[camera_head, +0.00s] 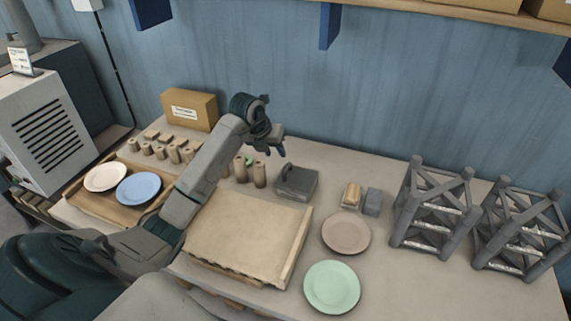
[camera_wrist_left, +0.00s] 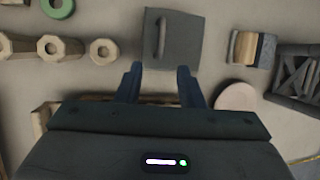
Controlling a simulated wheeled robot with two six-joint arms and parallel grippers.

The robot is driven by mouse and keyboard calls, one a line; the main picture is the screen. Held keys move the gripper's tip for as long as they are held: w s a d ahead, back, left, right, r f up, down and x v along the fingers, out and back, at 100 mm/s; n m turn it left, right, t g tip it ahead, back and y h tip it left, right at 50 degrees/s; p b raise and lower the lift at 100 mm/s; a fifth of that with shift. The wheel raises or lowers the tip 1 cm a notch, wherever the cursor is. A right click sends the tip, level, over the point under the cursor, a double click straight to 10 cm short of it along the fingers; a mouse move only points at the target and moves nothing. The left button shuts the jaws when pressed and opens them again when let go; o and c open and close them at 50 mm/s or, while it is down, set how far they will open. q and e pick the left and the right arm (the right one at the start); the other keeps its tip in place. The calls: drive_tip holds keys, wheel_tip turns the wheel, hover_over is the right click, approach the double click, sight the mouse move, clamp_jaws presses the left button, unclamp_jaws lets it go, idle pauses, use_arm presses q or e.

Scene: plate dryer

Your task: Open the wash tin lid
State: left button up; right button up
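The wash tin (camera_head: 297,182) is a dark grey box on the table, right of centre behind the wooden tray. Its lid (camera_wrist_left: 184,40) has a raised bar handle (camera_wrist_left: 162,38) and looks closed in both views. My left gripper (camera_head: 282,146) is above and behind the tin in the head view. In the left wrist view its two blue fingers (camera_wrist_left: 160,82) are spread apart and empty, just short of the tin's near edge. They do not touch the handle. My right gripper is not in view.
Several tan cylinders (camera_head: 259,174) stand left of the tin. A sponge (camera_head: 352,195) and a grey block (camera_head: 373,202) lie to its right, near a pinkish plate (camera_head: 346,233), a green plate (camera_head: 332,287) and dark racks (camera_head: 432,208).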

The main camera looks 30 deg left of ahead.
sight(286, 169)
use_arm(q)
drive_tip(key=p+x, duration=0.2)
drive_tip(key=x, duration=0.6)
drive_tip(key=shift+w+d+f+p, duration=0.1)
drive_tip(key=shift+w+f+p, duration=0.05)
drive_tip(key=shift+f+p, duration=0.2)
drive_tip(key=shift+w+f, duration=0.15)
drive_tip(key=shift+f, duration=0.25)
clamp_jaws()
